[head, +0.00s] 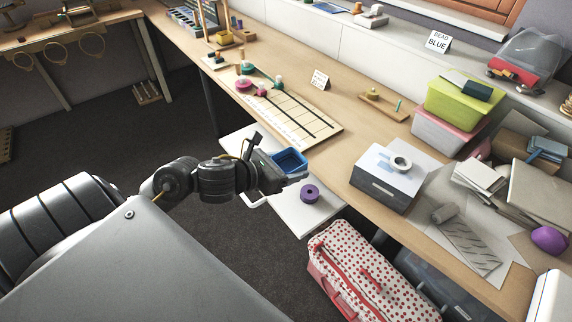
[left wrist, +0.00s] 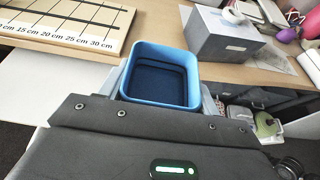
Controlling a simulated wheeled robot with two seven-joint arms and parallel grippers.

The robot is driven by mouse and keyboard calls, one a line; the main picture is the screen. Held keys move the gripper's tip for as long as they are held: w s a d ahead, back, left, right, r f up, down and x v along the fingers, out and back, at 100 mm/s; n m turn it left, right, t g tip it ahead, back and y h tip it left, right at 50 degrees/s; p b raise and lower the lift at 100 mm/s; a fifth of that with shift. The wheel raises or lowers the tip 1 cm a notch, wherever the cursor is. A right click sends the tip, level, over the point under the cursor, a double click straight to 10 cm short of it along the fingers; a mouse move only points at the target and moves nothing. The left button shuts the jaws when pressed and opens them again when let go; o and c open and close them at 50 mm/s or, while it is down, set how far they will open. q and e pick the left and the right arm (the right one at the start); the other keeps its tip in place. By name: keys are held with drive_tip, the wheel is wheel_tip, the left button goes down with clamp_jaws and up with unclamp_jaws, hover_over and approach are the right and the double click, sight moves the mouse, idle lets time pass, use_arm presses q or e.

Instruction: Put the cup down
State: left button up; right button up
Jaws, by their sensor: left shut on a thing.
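The cup (head: 290,161) is a blue, square, open-topped container with rounded corners. My left gripper (head: 284,178) is shut on it, and the cup sits upright between the fingers. In the left wrist view the cup (left wrist: 160,97) fills the upper middle, its inside dark blue and empty. Part of its lower walls is hidden by my gripper. In the head view it appears over the white pull-out shelf (head: 303,222), near the bench's front edge; I cannot tell its exact height. My right gripper is in neither view.
A purple ring (head: 310,193) lies on the white shelf close by. A wooden bench (head: 345,140) runs behind, with a ruled board (head: 290,118) and a grey box (head: 384,182) on it. A red-dotted case (head: 365,275) stands below at the right.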

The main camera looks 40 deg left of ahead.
sight(286, 156)
use_arm(q)
drive_tip(key=shift+w+a+f+b, duration=0.55)
drive_tip(key=shift+w+a+b, duration=0.05)
drive_tip(key=shift+b, duration=0.5)
drive_tip(key=w+a, duration=0.1)
drive_tip(key=w+a+f, duration=0.1)
drive_tip(key=w+a, duration=0.1)
drive_tip(key=shift+w+f, duration=0.2)
drive_tip(key=shift+f, duration=0.2)
drive_tip(key=w+a+f, duration=0.1)
drive_tip(key=w+f+b, duration=0.1)
drive_tip(key=f, duration=0.1)
drive_tip(key=w+a+f, duration=0.1)
drive_tip(key=shift+a+f+b, duration=0.3)
drive_tip(key=shift+f, duration=0.1)
drive_tip(key=shift+w+a+f, duration=0.15)
drive_tip(key=shift+w+f, duration=0.1)
drive_tip(key=shift+f, duration=0.05)
drive_tip(key=shift+w+f, duration=0.1)
drive_tip(key=shift+f, duration=1.55)
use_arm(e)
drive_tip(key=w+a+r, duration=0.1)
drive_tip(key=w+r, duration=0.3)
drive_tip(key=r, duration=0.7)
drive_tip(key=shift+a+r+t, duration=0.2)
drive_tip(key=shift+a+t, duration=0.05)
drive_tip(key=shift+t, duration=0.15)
use_arm(q)
drive_tip(key=shift+f+b, duration=0.1)
drive_tip(key=shift+b, duration=0.25)
